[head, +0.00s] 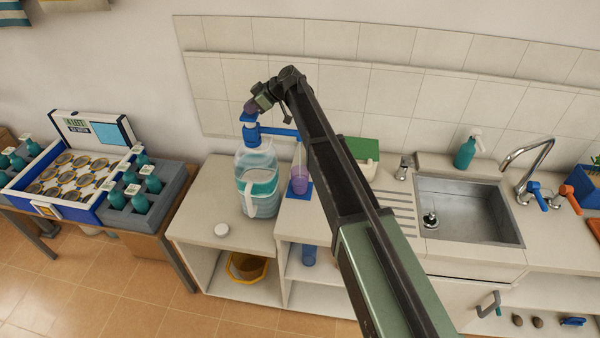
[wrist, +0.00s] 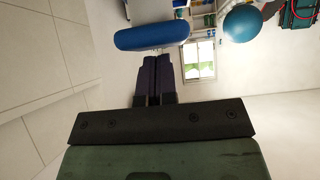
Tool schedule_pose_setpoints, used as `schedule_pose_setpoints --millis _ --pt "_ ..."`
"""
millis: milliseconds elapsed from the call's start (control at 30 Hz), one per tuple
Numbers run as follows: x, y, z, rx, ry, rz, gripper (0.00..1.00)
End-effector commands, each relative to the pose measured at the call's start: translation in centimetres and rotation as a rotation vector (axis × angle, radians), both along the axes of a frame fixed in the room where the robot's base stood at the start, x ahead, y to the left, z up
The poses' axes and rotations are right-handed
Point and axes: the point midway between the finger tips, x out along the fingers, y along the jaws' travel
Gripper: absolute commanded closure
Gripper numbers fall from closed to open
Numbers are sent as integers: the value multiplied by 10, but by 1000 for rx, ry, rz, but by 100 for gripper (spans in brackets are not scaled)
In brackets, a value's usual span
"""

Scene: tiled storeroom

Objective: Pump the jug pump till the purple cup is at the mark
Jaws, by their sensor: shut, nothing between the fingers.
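A clear jug (head: 257,165) with teal-tinted water stands on the left counter, with a blue pump (head: 250,133) on top. The pump's blue spout (head: 279,132) reaches right, over the purple cup (head: 299,185). The cup stands on a blue mat (head: 307,194) beside the jug. Its level and mark are too small to read. My gripper (head: 250,106) is shut and empty, its fingertips just above the pump head. In the wrist view, the closed fingers (wrist: 153,78) point at a blue rounded part, apparently the pump head (wrist: 152,34). I cannot tell if they touch.
A white round lid (head: 222,230) lies at the counter's front. A green-and-white box (head: 362,152) stands behind my arm. The sink (head: 470,210) is to the right. A blue-framed tray of jars (head: 75,172) and a grey crate of teal bottles (head: 158,205) are to the left.

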Motion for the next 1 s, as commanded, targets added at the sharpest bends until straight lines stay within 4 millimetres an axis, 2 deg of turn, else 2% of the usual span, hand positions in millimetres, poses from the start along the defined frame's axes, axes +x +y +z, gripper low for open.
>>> schedule_pose_setpoints --millis 1000 --pt "0 0 -13 -1 0 0 100"
